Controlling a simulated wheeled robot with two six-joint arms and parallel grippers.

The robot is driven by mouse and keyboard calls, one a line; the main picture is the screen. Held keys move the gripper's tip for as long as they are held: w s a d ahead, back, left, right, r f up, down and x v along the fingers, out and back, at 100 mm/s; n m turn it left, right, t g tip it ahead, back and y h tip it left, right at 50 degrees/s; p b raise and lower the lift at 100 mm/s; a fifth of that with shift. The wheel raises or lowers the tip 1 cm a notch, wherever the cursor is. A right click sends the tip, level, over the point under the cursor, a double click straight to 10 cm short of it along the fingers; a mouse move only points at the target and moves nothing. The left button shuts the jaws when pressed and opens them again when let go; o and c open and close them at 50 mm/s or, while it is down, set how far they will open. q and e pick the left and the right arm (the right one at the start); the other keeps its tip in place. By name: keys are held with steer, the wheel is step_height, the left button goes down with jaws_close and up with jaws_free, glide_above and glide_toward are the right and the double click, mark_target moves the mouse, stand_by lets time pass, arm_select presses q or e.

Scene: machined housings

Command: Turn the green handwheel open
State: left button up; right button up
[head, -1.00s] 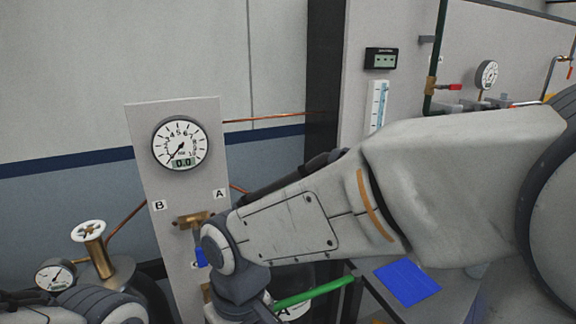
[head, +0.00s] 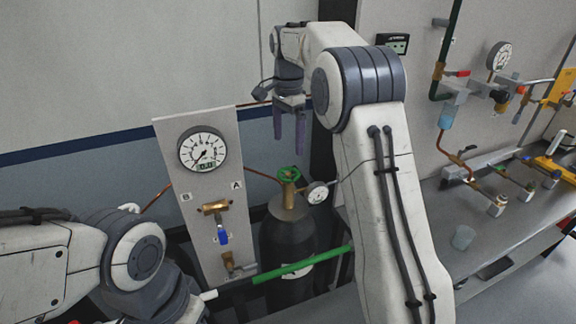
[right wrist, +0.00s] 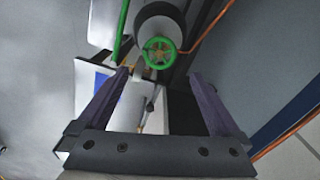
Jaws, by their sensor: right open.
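The green handwheel (head: 289,173) sits on a brass valve on top of a dark gas cylinder (head: 288,245). My right gripper (head: 289,141) is above the handwheel, fingers pointing down, open and empty. In the right wrist view the handwheel (right wrist: 160,53) appears beyond the open fingertips (right wrist: 158,74), between them in the picture and apart from them. My left arm comes in at the lower left; its gripper is not in view.
A gauge panel (head: 172,150) with a round gauge (head: 202,149) and a blue-handled valve (head: 222,236) stands left of the cylinder. A small gauge (head: 317,193) sits beside the handwheel. A green bar (head: 300,264) crosses before the cylinder. A pipework bench (head: 480,225) is at right.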

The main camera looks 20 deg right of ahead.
mark_target(288, 173)
step_height(288, 173, down, 9)
steer(key=shift+f+p, duration=0.2)
steer(key=shift+p, duration=0.75)
steer(key=c, duration=1.2)
